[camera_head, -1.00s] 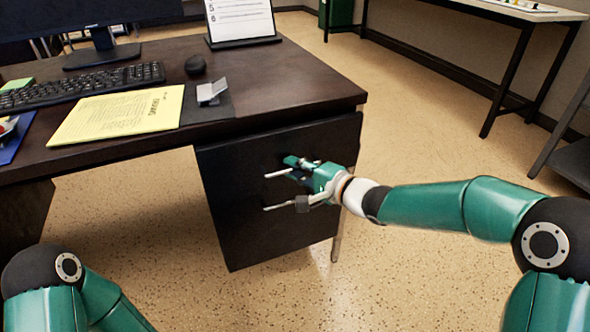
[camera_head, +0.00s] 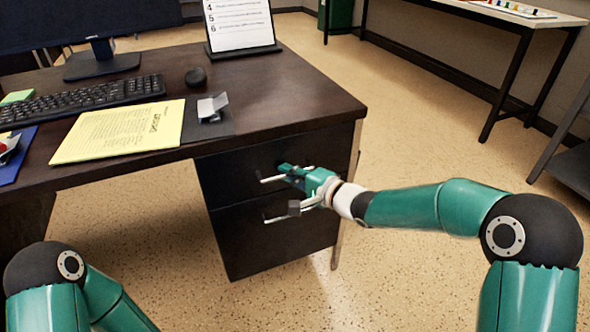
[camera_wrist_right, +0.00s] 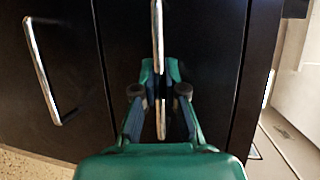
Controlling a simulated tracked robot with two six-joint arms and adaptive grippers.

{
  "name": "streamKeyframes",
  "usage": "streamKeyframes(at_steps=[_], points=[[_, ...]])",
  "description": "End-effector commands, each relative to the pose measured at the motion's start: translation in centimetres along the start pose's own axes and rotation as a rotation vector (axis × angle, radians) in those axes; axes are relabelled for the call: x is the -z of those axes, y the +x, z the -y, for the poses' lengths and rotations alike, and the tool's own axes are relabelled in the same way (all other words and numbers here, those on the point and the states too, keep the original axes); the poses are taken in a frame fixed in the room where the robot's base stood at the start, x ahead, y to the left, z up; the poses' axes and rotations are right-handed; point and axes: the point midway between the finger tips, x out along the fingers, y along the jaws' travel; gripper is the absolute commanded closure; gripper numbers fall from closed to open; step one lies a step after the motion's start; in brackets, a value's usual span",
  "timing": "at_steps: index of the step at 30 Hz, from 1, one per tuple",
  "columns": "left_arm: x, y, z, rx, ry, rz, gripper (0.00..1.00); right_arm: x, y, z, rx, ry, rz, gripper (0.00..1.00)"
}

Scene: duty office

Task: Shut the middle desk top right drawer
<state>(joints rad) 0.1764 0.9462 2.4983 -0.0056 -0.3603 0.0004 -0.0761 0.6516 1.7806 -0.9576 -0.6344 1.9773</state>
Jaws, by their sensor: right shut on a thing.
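The top right drawer (camera_head: 228,176) is the black upper front under the right end of the desk's dark wood top (camera_head: 290,95). Its front looks about level with the lower drawer (camera_head: 285,245); I cannot tell if a small gap is left. My right gripper (camera_head: 287,178) is at this front, shut on its silver bar handle (camera_head: 272,179). In the right wrist view the handle (camera_wrist_right: 158,30) runs between the fingers (camera_wrist_right: 161,97), which hide part of it. My left gripper is out of view; only its arm shows at bottom left.
The lower drawer's handle (camera_head: 276,218) is just below my right gripper. The desk carries a keyboard (camera_head: 85,98), mouse (camera_head: 195,77), yellow paper (camera_head: 120,133) and monitor (camera_head: 85,30). Open floor (camera_head: 410,130) lies right of the desk, before a side table (camera_head: 520,18).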

Motion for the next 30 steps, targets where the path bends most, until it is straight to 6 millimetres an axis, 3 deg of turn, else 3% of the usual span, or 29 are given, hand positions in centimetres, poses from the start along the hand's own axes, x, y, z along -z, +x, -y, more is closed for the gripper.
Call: streamKeyframes(at_steps=[8, 9, 11, 23, 30], points=[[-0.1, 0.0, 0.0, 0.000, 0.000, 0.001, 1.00, 0.3, 0.1, -0.2, -0.002, 0.003, -0.008, 1.00], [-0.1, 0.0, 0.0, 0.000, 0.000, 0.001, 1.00, 0.3, 0.1, -0.2, -0.002, 0.003, -0.008, 0.89], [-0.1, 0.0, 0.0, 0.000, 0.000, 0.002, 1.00, 0.3, 0.1, -0.2, -0.002, 0.002, -0.008, 0.79], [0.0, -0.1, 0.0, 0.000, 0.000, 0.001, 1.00, 0.4, -0.2, -0.1, -0.001, 0.002, -0.010, 0.79], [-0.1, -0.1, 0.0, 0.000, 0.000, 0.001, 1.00, 0.5, -2.9, -0.1, 0.000, 0.003, -0.013, 0.79]])
